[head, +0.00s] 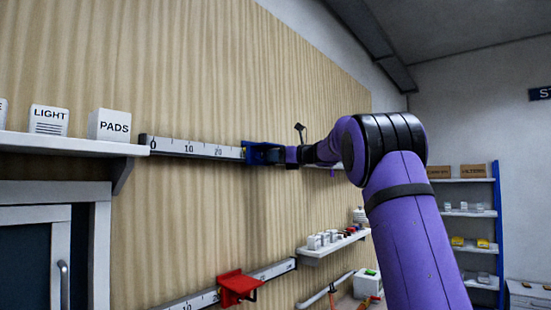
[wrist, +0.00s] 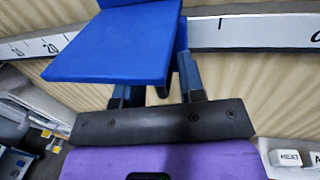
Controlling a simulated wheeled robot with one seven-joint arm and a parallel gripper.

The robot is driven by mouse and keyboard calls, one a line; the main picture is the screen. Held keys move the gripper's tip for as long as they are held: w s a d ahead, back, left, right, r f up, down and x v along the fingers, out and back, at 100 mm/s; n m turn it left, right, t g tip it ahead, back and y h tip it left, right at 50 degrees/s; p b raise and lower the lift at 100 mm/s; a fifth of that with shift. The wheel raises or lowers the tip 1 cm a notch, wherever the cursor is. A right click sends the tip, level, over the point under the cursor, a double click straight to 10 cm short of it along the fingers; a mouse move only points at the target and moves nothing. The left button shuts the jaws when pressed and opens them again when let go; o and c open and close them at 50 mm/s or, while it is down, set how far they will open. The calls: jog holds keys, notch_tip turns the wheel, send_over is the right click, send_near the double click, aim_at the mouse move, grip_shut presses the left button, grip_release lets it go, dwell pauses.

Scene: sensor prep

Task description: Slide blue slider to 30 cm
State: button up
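The blue slider (head: 262,153) sits on the upper wall rail (head: 195,147), whose scale shows 0, 10 and 20 left of it. Its left edge is to the right of the 20 label; the 30 label cannot be seen. In the wrist view, the slider's flat blue plate (wrist: 115,45) fills the upper left. My gripper (head: 291,155) is at the slider's right side in the head view. In the wrist view, my gripper (wrist: 158,85) has its fingers reaching up under the plate, with a dark part between them. The plate hides the fingertips, so grip is unclear.
A lower rail (head: 195,302) carries a red slider (head: 238,286). A small shelf (head: 335,243) with items is below my arm. A blue-posted rack (head: 497,235) stands right.

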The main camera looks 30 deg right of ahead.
jog(key=v, duration=1)
jog(key=shift+s+d, duration=0.15)
jog(key=shift+s, duration=0.2)
jog(key=s+a+f+n+g+h, duration=0.1)
jog(key=s+a+f+n+g, duration=0.3)
jog(key=a, duration=0.3)
jog(key=s+a+f+n+g, duration=0.1)
jog(key=s+a+f+n, duration=0.35)
jog(key=s+a, duration=0.25)
jog(key=s+a+f+n+g+h, duration=0.1)
jog(key=s+a+f+n+g, duration=0.2)
jog(key=s+a+n, duration=0.3)
jog(key=s+a+f+n+g+h, duration=0.1)
jog(key=s+a+f+n+h, duration=0.2)
jog(key=s+f+n, duration=0.5)
jog(key=s+a+f+n+g+h, duration=0.1)
jog(key=s+a+f+n+h, duration=0.2)
jog(key=s+f+n, duration=0.4)
jog(key=s+f, duration=0.3)
jog(key=s, duration=0.3)
jog(key=shift+f+n+g+h, duration=0.3)
jog(key=shift+n+h, duration=0.05)
jog(key=shift+h, duration=0.05)
